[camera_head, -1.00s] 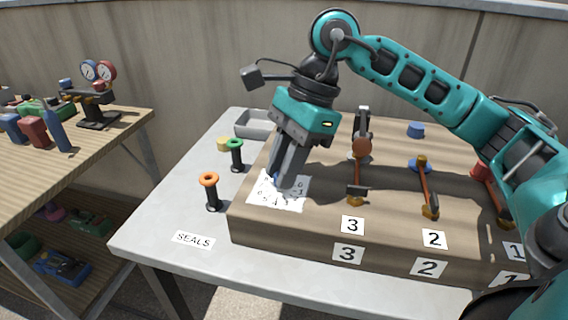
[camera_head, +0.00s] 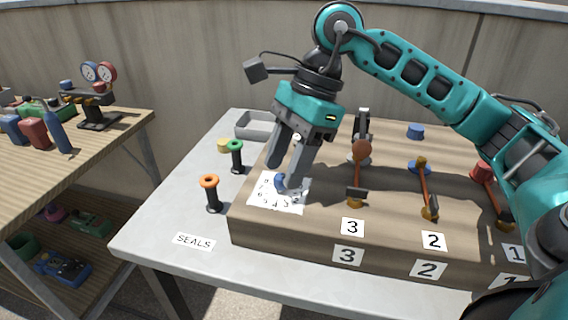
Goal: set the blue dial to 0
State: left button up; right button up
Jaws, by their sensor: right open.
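The blue dial (camera_head: 280,182) sits on a white card of printed numbers (camera_head: 262,197) at the left end of the brown wooden block. My right gripper (camera_head: 283,178) points down over it with its two grey fingers spread apart. One finger is on the far left side of the dial and the other overlaps its right edge. The fingers hide part of the dial and some numbers, so I cannot read the dial's setting. I cannot tell whether a finger touches it. My left gripper is not in view.
Levers with orange-brown handles stand on the block (camera_head: 300,236) beside labels 3, 2 and 1. Orange (camera_head: 209,181) and green (camera_head: 234,146) ringed posts stand on the grey table to the left. A grey tray (camera_head: 254,125) lies behind. A wooden bench (camera_head: 130,120) is at far left.

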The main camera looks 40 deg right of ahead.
jog(key=p+v, duration=0.2)
jog(key=v, duration=0.9)
jog(key=shift+r+p, duration=0.3)
jog(key=shift+r, duration=0.1)
